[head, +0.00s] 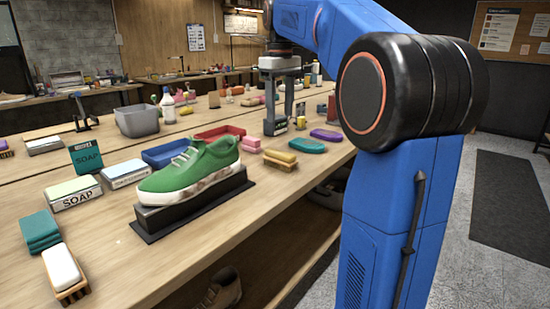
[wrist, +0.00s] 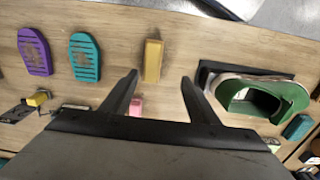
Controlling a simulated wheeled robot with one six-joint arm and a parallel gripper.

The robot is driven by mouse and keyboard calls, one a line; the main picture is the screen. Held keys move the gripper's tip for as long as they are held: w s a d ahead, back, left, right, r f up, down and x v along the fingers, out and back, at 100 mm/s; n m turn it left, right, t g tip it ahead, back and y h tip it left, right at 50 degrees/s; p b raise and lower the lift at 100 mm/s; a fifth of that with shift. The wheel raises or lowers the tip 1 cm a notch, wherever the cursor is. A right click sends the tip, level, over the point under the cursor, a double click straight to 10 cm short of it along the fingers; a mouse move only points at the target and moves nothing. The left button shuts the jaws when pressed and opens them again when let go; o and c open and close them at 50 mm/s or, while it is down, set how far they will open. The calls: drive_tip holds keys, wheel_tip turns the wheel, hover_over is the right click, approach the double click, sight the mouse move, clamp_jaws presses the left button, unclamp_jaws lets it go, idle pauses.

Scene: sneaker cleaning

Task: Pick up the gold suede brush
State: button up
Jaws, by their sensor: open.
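The gold brush (head: 280,157), with a yellow top on a wooden-looking base, lies on the table just right of the green sneaker (head: 192,167). In the wrist view the brush (wrist: 153,61) lies ahead of my gripper (wrist: 159,78), roughly in line with the gap between the fingers. In the head view my gripper (head: 280,112) hangs over the table, behind the brush. It is open, with nothing between its fingers. The fingers do not touch the brush.
The sneaker stands on a black stand (head: 155,220). A pink block (head: 250,143), a teal brush (head: 306,146) and a purple brush (head: 326,135) lie near the gold brush. Red (head: 219,131) and blue trays (head: 165,154) stand behind the sneaker.

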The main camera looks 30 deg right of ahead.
sight(280, 152)
drive_tip(key=f, duration=0.5)
drive_tip(key=w+d+f, duration=0.1)
drive_tip(key=f, duration=0.5)
drive_tip(key=w+f, duration=0.1)
drive_tip(key=f, duration=0.4)
drive_tip(key=shift+w+d+f, duration=0.1)
drive_tip(key=shift+d+f, duration=0.1)
drive_tip(key=shift+f, duration=0.15)
drive_tip(key=c, duration=1)
drive_tip(key=shift+r, duration=0.15)
drive_tip(key=shift+c, duration=0.2)
wheel_tip(280, 152, up, 10)
drive_tip(key=shift+f, duration=0.1)
